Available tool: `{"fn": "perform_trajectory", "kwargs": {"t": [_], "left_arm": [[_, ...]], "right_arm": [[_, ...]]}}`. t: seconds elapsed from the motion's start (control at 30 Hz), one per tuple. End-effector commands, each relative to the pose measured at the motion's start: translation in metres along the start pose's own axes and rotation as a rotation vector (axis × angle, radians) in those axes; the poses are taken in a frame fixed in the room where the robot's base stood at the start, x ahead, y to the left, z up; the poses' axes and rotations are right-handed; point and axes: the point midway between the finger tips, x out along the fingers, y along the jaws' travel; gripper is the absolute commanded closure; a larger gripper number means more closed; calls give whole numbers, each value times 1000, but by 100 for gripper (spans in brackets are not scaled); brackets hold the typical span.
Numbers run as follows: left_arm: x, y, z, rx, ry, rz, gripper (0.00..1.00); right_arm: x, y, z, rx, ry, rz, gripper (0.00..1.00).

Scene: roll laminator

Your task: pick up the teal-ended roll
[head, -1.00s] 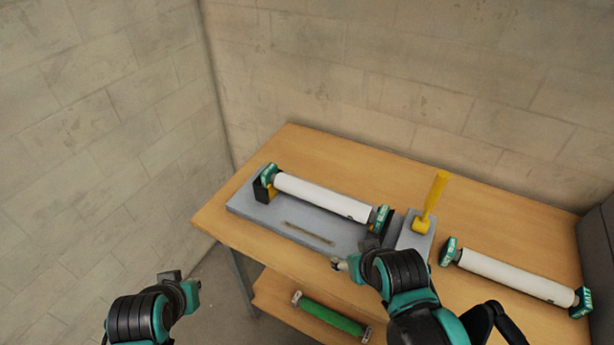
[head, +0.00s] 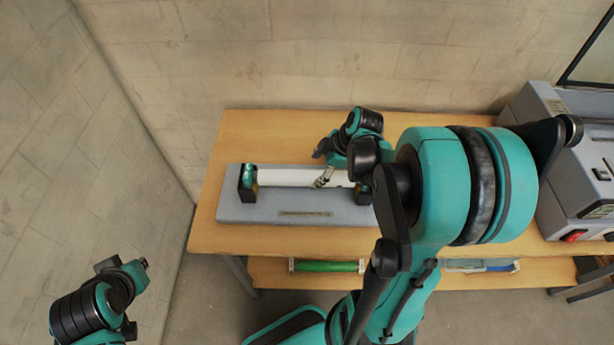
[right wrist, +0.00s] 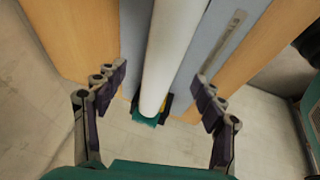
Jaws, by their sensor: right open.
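The white roll with teal ends (head: 288,177) lies level in the dark cradles of a grey base (head: 240,212) on the wooden table. Its left teal end (head: 250,172) shows; my right arm hides much of its right part. My right gripper (head: 322,168) is at the roll, right of its middle in the head view. In the right wrist view the roll (right wrist: 170,55) runs between the spread, empty fingers of that gripper (right wrist: 160,88), with a teal end (right wrist: 145,121) beyond them. My left gripper (head: 123,266) is low at the left, away from the table.
A grey machine (head: 575,165) stands on the table at the right. A green roll (head: 328,266) lies on the lower shelf (head: 400,279), with a blue-and-white item (head: 480,265) farther right. Walls close off the left and back. The table's left end is clear.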

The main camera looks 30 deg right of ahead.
Motion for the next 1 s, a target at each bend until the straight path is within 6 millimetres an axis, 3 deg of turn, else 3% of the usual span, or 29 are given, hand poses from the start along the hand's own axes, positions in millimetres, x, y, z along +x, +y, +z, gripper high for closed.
{"fn": "perform_trajectory", "kwargs": {"t": [0.33,0.63,0.67,0.9,1.0], "left_arm": [[12,0,8,0,0,0,100],[12,0,9,0,0,0,100],[12,0,8,0,0,0,100],[12,0,9,0,0,0,100],[12,0,9,0,0,0,100]], "right_arm": [[51,-5,-5,0,-1,0,30],[56,-4,-6,1,-2,1,30],[56,-4,-6,1,-2,1,33],[56,-4,-6,1,-2,1,96],[56,-4,-6,1,-1,1,100]]}}
